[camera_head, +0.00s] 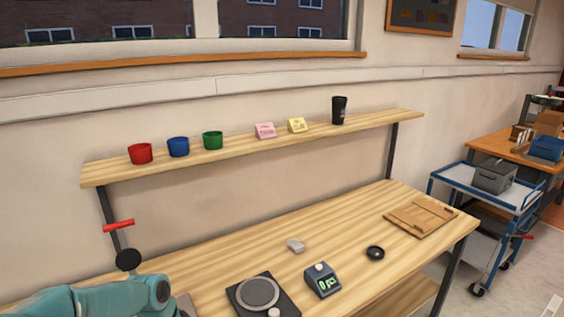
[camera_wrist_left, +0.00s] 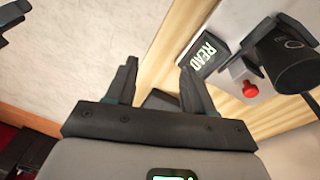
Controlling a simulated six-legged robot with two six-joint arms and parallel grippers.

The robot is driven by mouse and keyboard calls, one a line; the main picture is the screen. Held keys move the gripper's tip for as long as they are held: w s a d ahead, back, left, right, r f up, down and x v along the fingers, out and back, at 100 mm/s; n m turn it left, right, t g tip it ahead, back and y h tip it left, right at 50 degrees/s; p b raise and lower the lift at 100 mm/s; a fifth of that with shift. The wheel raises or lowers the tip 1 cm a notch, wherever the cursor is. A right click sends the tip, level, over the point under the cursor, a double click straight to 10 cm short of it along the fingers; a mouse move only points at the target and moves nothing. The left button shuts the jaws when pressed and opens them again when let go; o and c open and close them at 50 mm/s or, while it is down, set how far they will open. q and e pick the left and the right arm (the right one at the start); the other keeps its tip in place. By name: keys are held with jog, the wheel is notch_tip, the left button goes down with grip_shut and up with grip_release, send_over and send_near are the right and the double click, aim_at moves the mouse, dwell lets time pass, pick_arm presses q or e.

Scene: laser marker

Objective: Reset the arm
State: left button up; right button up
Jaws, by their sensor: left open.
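My teal left arm (camera_head: 95,298) enters the head view at the lower left. Its gripper cannot be made out there. In the left wrist view my left gripper (camera_wrist_left: 157,64) has its two dark fingers spread apart with nothing held at the tips. A dark block (camera_wrist_left: 160,99) shows low between the fingers; I cannot tell what it is. A device with a lit "READ" display (camera_wrist_left: 204,53) and a red button (camera_wrist_left: 250,90) lie to the right of the fingers. My right gripper is in neither view.
A shelf (camera_head: 238,152) with cups and cards spans above. A blue cart (camera_head: 448,171) stands right.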

pick_arm(q)
jog(key=s+d+f+n+h, duration=0.1)
jog(key=s+d+f+n, duration=0.35)
jog(key=f, duration=0.65)
jog(key=s+d+f+n+h, duration=0.1)
jog(key=s+d+f+n, duration=0.25)
jog(key=s, duration=0.45)
jog(key=s+d+f+n, duration=0.2)
jog(key=s+f, duration=0.3)
jog(key=s, duration=0.3)
notch_tip(320, 180, down, 10)
jog(key=s+b, duration=0.1)
jog(key=b, duration=0.9)
jog(key=shift+s+a+r, duration=0.15)
jog(key=shift+a, duration=0.05)
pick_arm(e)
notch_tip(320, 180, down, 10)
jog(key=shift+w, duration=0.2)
